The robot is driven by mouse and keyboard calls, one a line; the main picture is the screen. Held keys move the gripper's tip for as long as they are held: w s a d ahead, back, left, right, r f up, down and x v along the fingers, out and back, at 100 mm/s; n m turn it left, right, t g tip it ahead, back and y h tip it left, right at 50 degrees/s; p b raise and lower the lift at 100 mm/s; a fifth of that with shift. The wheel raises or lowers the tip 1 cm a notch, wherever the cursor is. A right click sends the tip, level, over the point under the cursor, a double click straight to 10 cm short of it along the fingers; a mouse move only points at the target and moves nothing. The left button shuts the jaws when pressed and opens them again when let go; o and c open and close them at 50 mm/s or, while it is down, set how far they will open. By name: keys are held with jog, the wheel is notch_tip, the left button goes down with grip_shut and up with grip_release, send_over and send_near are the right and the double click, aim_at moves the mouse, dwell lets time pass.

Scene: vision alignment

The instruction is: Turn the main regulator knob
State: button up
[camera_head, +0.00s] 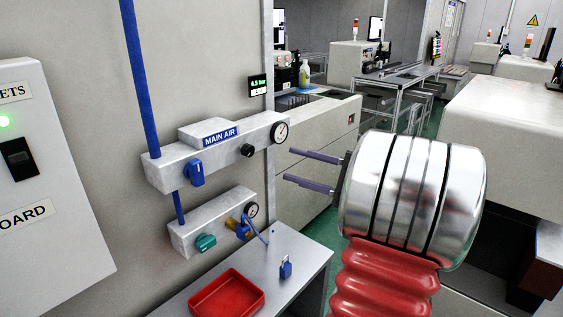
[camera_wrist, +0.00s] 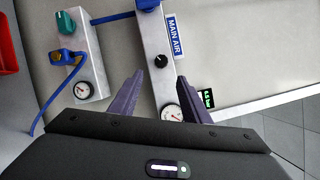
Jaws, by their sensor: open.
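The main air unit (camera_head: 225,148) is a pale block on the wall labelled MAIN AIR, with a blue handle (camera_head: 195,173) at its left. A small black regulator knob (camera_head: 247,151) sits near its right end, beside a round gauge (camera_head: 281,133). In the wrist view the black knob (camera_wrist: 161,61) lies ahead of the fingers, with the gauge (camera_wrist: 172,113) closer. My gripper (camera_head: 303,169) is open and empty, right of the unit, its two purple fingers pointing left toward it. In the wrist view my gripper (camera_wrist: 156,95) shows its fingers apart; neither appears to touch the knob.
A lower block (camera_head: 215,222) carries a green knob (camera_head: 205,242), a blue fitting and another gauge. A red tray (camera_head: 228,296) and blue padlock (camera_head: 286,267) are on the grey table (camera_head: 298,258). A small display (camera_head: 258,84) reads 6.5 bar. A blue pipe (camera_head: 139,75) runs down the wall.

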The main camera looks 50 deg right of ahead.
aim_at(251, 151)
jog(key=shift+v, duration=1.2)
jog(key=s+a+r+m+h, duration=0.2)
jog(key=a+m+h, duration=0.3)
jog(key=m, duration=1.2)
jog(key=shift+a+r+h, duration=0.15)
jog(key=shift+a+h, duration=0.2)
jog(key=shift+h, duration=0.65)
jog(key=shift+w, duration=0.2)
jog(key=shift+w+a, duration=0.2)
jog(key=shift+w, duration=6.55)
